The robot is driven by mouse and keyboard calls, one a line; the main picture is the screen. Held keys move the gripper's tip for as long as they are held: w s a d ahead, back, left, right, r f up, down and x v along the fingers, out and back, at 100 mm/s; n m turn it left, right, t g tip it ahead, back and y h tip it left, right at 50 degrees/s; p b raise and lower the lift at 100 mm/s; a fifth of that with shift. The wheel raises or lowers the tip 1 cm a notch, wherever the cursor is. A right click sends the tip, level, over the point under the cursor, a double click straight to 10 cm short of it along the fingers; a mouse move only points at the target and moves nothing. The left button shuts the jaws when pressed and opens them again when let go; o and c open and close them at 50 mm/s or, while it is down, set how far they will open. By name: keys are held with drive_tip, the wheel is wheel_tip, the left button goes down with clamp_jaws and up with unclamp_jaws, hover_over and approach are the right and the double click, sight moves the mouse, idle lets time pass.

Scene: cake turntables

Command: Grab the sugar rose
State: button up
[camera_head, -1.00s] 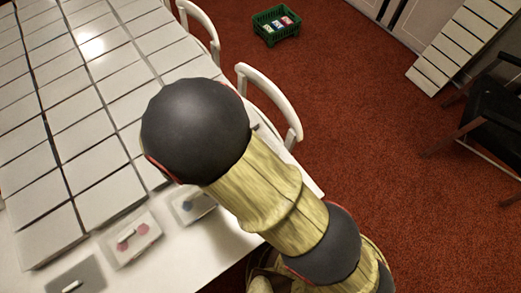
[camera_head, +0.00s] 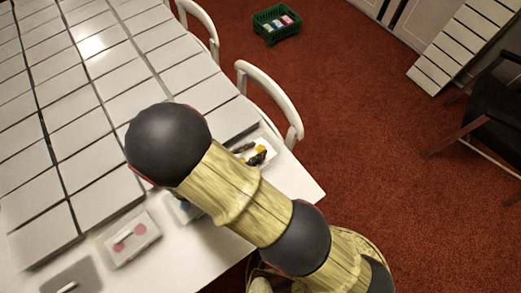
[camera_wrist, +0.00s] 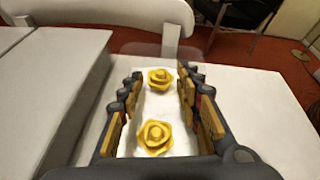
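Two yellow sugar roses lie in a pale tray, a near rose (camera_wrist: 155,138) and a far rose (camera_wrist: 160,79) in the wrist view. The tray (camera_head: 270,146) is on the table edge in the head view. My gripper (camera_wrist: 160,88) is open, with one finger on each side of the roses and nothing held. The far rose appears between the fingertips and the near rose closer to the palm. I cannot tell whether the fingers touch the tray. In the head view, dark finger parts and a yellow patch show at the tray, partly hidden by my arm.
Rows of white boxes (camera_head: 104,201) cover most of the white table (camera_head: 220,248). A tray with pink pieces (camera_head: 152,238) and a grey tray (camera_head: 85,271) lie along the near edge. White chairs (camera_head: 270,85) stand at the right side. A green crate (camera_head: 277,37) is on the floor.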

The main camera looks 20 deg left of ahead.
drive_tip(key=shift+w+d+f, duration=0.3)
drive_tip(key=shift+w+d, duration=0.1)
drive_tip(key=shift+w, duration=0.1)
drive_tip(key=shift+c, duration=0.6)
drive_tip(key=c, duration=0.4)
drive_tip(key=shift+c, duration=0.3)
drive_tip(key=shift+r, duration=0.2)
